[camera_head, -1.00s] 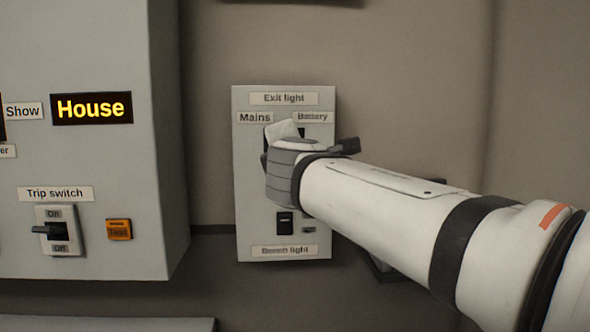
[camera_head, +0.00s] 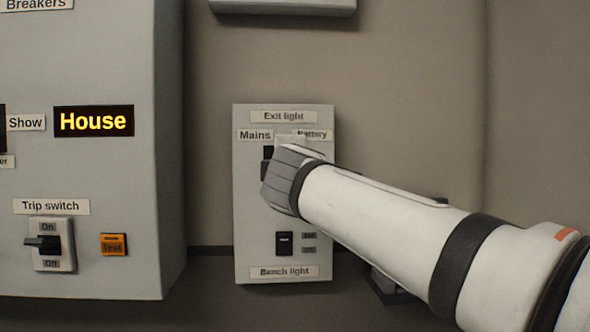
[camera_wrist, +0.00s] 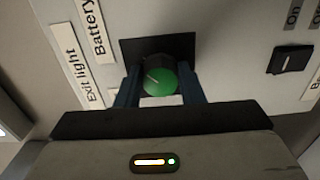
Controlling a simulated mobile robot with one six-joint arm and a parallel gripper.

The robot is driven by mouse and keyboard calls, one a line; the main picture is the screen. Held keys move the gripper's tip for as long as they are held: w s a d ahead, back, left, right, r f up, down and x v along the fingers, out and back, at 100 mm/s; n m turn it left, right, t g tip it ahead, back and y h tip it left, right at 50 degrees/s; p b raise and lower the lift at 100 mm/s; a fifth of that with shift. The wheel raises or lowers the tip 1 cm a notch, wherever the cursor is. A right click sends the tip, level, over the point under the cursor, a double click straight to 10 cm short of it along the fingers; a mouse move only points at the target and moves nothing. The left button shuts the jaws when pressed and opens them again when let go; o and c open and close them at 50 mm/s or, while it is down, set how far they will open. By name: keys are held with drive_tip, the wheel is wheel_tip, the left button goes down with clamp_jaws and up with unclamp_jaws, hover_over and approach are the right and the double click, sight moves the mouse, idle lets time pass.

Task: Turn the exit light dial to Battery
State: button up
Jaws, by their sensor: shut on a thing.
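The exit light dial (camera_wrist: 158,78) has a green cap and a dark body, and sits on a black plate in the wrist view. A pale line on its cap points to the picture's upper left, on the side of the Battery label (camera_wrist: 93,28). My gripper (camera_wrist: 158,88) has one finger on each side of the dial and is shut on it. In the head view my gripper (camera_head: 280,165) covers the dial on the panel (camera_head: 245,220). The Mains label (camera_head: 254,135) is left of the Battery label (camera_head: 312,134), which is partly covered.
Below on the same panel is a black bench light switch (camera_head: 284,243). To the left stands a grey cabinet (camera_head: 100,170) with a trip switch (camera_head: 43,244) and an orange Test button (camera_head: 113,244). A grey box (camera_head: 283,6) hangs above the panel.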

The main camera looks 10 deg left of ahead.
drive_tip(key=o, duration=1)
drive_tip(key=v, duration=0.8)
drive_tip(key=shift+w, duration=0.1)
